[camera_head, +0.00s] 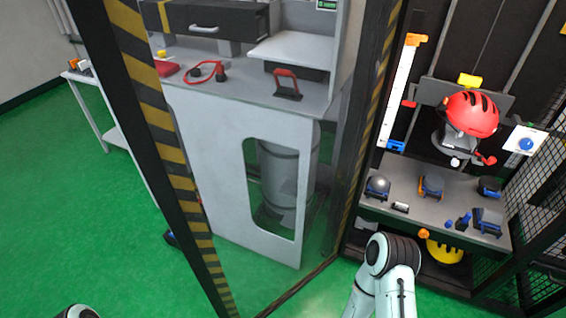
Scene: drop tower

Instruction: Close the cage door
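A tall dark frame with black and yellow stripes, apparently the cage door (172,154), stands at left centre. Its near striped upright leans across the view, and a dark bottom rail runs back toward a second striped post (371,110). It seems to stand open at an angle, with the bench seen through it. I cannot make out a handle or latch. Part of my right arm shows at the bottom, right of the frame, and a bit of my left arm at the lower left edge. Neither gripper is in view.
A grey workbench (235,88) with a cut-out front panel stands behind the frame. At right, the cage bay holds a red helmet (472,114), a shelf (455,207) with small parts and black mesh (540,205). Green floor (75,220) is clear at left.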

